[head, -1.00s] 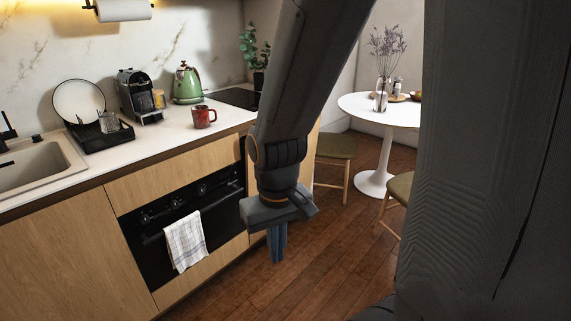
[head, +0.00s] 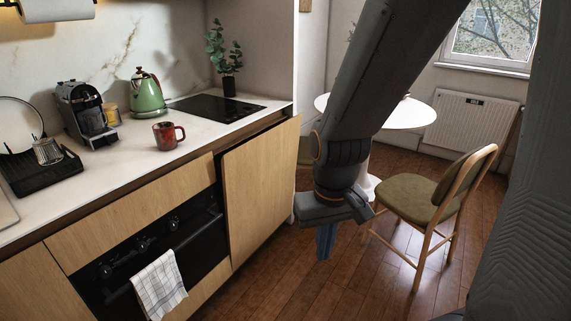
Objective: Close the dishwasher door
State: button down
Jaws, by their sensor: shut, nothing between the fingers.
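The dishwasher door (head: 262,188) is a light wood panel to the right of the oven in the head view. Its top edge stands out a little from under the counter, with a dark gap behind it, so it looks slightly ajar and tilted outward. My gripper (head: 326,242) hangs with its fingers pointing down, to the right of the door in the picture. The fingers are shut and empty. The gripper appears apart from the door; its exact distance from it is hard to tell. The inside of the dishwasher is hidden.
A black oven (head: 160,255) with a checked towel (head: 160,285) is left of the door. The counter (head: 130,150) holds a red mug (head: 167,136) and a green kettle (head: 147,95). A chair (head: 430,200) and a white round table (head: 408,115) stand right. Wooden floor (head: 285,275) is clear in front.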

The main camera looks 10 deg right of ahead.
aim_at(256, 180)
jog(key=z, duration=0.05)
jog(key=i, duration=1)
jog(key=u, duration=0.25)
